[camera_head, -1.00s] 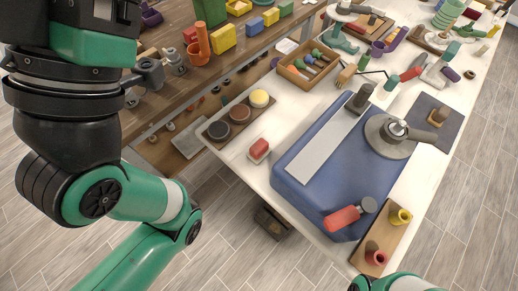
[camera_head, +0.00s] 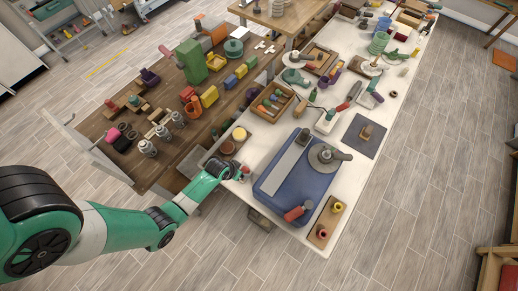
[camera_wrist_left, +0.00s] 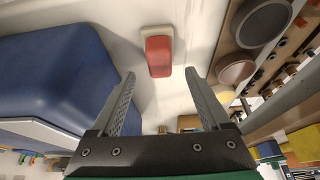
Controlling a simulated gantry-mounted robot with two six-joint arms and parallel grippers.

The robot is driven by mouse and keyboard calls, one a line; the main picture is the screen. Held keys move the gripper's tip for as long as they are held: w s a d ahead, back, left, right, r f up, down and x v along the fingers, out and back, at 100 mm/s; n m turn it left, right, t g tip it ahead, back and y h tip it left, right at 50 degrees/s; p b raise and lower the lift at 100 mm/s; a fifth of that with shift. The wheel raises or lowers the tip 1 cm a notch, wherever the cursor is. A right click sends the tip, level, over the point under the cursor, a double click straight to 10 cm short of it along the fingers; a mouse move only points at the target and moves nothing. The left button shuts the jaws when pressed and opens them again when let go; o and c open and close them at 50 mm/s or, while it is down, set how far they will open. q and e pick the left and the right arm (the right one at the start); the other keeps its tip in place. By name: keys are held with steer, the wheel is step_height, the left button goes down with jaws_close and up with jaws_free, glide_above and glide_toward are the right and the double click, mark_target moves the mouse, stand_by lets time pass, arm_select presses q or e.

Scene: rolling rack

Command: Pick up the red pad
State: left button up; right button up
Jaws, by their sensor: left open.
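The red pad (camera_wrist_left: 158,57) is a small red block on a pale base, lying on the white table. In the left wrist view it sits just beyond and between the fingertips of my left gripper (camera_wrist_left: 160,74), which is open and empty. In the head view a small red patch of the pad (camera_head: 245,169) shows beside my left gripper (camera_head: 239,176) at the table's near left edge; the rest is partly covered by the gripper. My right gripper is not in view.
A blue case (camera_head: 290,180) lies close on one side of the pad. A board with round discs (camera_head: 227,148) lies on the other side. A red-handled tool (camera_head: 298,212) rests on the case. A wooden bench (camera_head: 160,120) with many objects stands to the left.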

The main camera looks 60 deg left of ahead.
arm_select(q)
steer(key=shift+s+f, duration=0.15)
steer(key=shift+f, duration=0.05)
steer(key=shift+f+b, duration=0.3)
steer(key=shift+b, duration=0.15)
steer(key=b+x, duration=0.2)
steer(key=shift+f, duration=0.35)
steer(key=shift+w+a+f, duration=0.25)
steer(key=shift+w+f, duration=0.35)
steer(key=shift+f, duration=0.1)
jaws_close()
